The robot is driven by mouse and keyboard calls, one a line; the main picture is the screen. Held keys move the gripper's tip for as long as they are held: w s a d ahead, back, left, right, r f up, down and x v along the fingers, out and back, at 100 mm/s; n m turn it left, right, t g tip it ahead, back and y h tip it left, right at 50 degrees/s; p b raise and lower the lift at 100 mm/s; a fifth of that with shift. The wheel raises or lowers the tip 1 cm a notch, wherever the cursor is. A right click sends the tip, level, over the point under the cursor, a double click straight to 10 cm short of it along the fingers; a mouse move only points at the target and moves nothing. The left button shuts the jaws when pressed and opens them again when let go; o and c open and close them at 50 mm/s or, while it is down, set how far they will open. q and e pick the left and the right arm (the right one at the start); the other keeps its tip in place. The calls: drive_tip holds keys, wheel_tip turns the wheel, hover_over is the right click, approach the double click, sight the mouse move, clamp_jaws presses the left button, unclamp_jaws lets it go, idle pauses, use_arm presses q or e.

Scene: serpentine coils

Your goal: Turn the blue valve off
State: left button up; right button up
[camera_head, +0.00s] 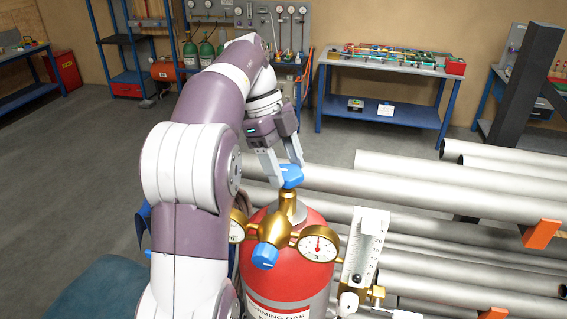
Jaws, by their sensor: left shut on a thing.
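The blue valve (291,176) is a small knob on the brass stem at the top of a red gas cylinder (290,275). My left gripper (286,170) reaches down from above with its two grey fingers on either side of the knob, shut on it. A second blue knob (265,256) sits lower on the brass regulator, in front. The regulator carries two round gauges, one at the right (318,244) and one partly hidden by my left arm. My right gripper is not in view.
A white flowmeter (366,248) stands right of the cylinder. Several long grey pipes (450,185) lie on a rack behind and to the right, with orange end stops (541,234). A workbench (390,68) stands at the back. Open floor (70,175) lies at the left.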

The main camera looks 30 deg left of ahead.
use_arm(q)
drive_tip(key=shift+m, duration=0.3)
idle(0.4)
drive_tip(key=o, duration=1.1)
drive_tip(key=shift+c, duration=0.2)
